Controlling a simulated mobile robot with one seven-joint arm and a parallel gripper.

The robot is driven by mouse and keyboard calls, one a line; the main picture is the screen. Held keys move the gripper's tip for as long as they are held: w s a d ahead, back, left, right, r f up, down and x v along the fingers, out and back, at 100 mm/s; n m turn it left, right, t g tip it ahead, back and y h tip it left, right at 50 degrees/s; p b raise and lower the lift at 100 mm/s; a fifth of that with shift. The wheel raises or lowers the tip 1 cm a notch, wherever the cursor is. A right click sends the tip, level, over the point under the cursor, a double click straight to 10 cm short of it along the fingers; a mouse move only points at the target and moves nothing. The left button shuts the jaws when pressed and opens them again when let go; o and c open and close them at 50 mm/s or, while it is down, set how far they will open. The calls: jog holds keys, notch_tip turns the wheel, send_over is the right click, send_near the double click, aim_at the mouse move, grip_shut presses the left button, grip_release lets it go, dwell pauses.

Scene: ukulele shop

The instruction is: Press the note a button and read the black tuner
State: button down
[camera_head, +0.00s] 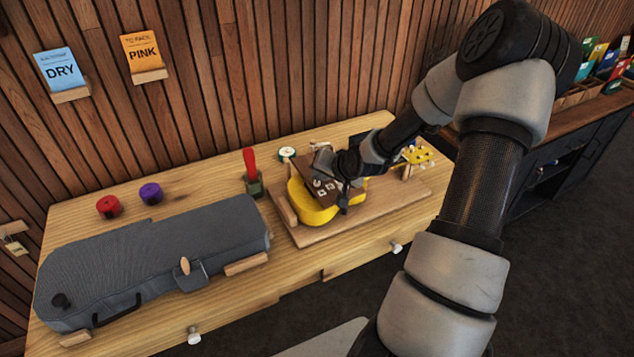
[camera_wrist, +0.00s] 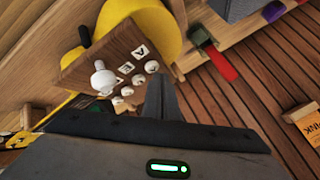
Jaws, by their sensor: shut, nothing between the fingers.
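A brown wooden board (camera_wrist: 84,66) with a row of white round buttons and letter tiles lies over the yellow ukulele (camera_wrist: 133,18). The A tile (camera_wrist: 141,51) is at the row's end, with a button (camera_wrist: 152,66) beside it. My gripper (camera_wrist: 160,80) is shut and empty. Its tip appears close to the A button; I cannot tell whether they touch. In the head view the board (camera_head: 320,188) is partly behind my gripper.
A grey case (camera_head: 150,255) fills the table's left part. A red-handled tool (camera_head: 250,165) and a round white-faced dial (camera_head: 287,154) stand near the board. Red (camera_head: 109,206) and purple (camera_head: 150,193) round items sit at the back left. The slatted wall is close behind.

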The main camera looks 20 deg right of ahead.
jog(key=shift+f+b, duration=0.3)
jog(key=shift+f, duration=0.2)
jog(key=shift+r, duration=0.15)
dwell(0.5)
jog(key=shift+r+p, duration=0.8)
jog(key=shift+p, duration=0.1)
notch_tip(320, 180, up, 5)
jog(key=p, duration=0.4)
dwell(0.5)
